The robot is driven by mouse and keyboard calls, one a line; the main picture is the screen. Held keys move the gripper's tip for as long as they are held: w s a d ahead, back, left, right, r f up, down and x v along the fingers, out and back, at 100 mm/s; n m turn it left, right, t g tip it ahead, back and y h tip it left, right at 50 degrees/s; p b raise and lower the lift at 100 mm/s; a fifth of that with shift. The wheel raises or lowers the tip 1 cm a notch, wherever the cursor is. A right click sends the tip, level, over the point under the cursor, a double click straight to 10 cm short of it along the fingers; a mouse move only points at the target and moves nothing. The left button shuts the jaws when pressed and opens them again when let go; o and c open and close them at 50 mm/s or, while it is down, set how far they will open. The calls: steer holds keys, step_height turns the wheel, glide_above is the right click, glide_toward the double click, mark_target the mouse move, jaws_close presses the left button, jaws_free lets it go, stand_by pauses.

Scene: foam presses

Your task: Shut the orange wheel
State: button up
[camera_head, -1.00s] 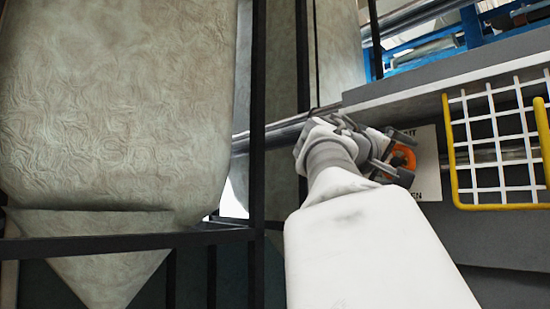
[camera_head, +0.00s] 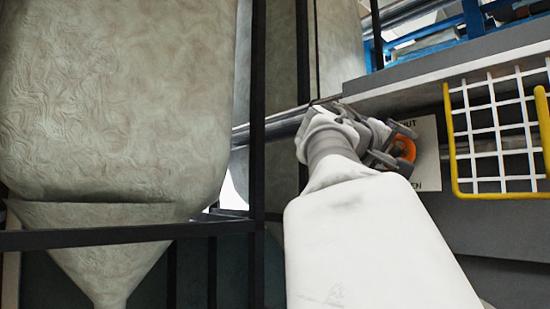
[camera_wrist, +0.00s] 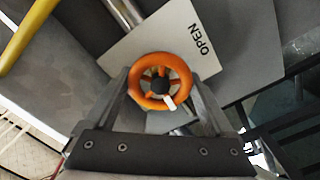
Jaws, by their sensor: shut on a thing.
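The orange wheel (camera_wrist: 184,69) shows in the wrist view as a spoked ring with a dark hub and a white mark at its lower right rim. In the head view the orange wheel (camera_head: 405,149) is partly hidden by my gripper. My gripper (camera_wrist: 161,92) is shut on the wheel, with one finger at each side of its rim. It also shows in the head view (camera_head: 397,148). A white sign plate (camera_wrist: 142,46) lies behind the wheel and reads OPEN. In the head view the plate (camera_head: 427,165) shows parts of two words, "UT" above and "EN" below.
A white wire basket with a yellow frame (camera_head: 456,150) hangs just right of the wheel. A dark post (camera_head: 257,130) and a large pale bag (camera_head: 110,110) stand to the left. A grey ledge (camera_head: 440,83) runs above.

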steer(key=m+b, duration=0.3)
steer(key=shift+d+f+m+b, duration=0.1)
steer(key=shift+f+m+b, duration=0.05)
steer(key=shift+m+b, duration=0.15)
steer(key=m+b, duration=0.2)
steer(key=m, duration=0.2)
steer(key=shift+m+b, duration=0.3)
steer(key=shift+b, duration=0.05)
steer(key=m+b, duration=0.1)
steer(key=m, duration=0.3)
steer(key=shift+s+r+m+b, duration=0.15)
steer(key=shift+m+b, duration=0.4)
steer(key=shift+m, duration=1.75)
steer(key=o, duration=1.1)
steer(key=shift+c, duration=0.2)
steer(key=b+v, duration=0.2)
steer(key=v, duration=1.5)
steer(key=shift+s+b, duration=0.15)
steer(key=shift+b, duration=0.25)
